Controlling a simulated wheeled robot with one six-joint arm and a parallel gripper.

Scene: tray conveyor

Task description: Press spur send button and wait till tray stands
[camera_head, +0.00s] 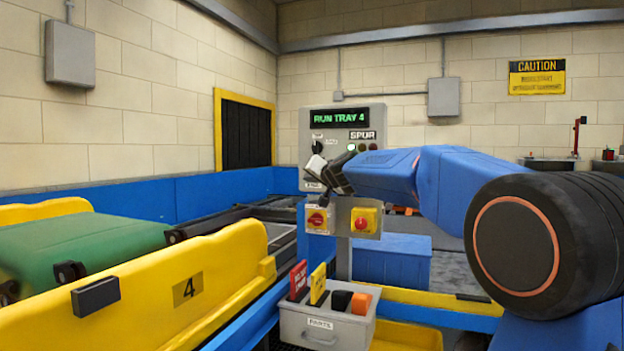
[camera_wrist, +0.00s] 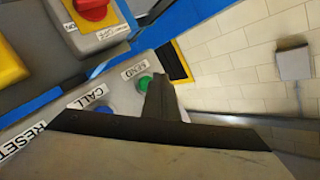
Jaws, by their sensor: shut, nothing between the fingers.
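The control panel (camera_head: 342,112) stands at the centre of the head view, its display reading "RUN TRAY 4". A label on it reads "SPUR", with small lamps below. My gripper (camera_head: 322,173) is shut and empty in front of the panel's lower part, hiding the buttons in the head view. In the wrist view, the green button (camera_wrist: 144,83) labelled SEND is beside the tip of my gripper (camera_wrist: 162,84); I cannot tell whether they touch. The blue button (camera_wrist: 103,110) labelled CALL sits nearer. No tray can be clearly made out.
A yellow-sided conveyor (camera_head: 190,288) marked 4, with a green belt (camera_head: 85,248), is at the left. A grey parts bin (camera_head: 318,328) with cards and coloured pieces stands in front. A dark wall opening (camera_head: 246,134) is behind.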

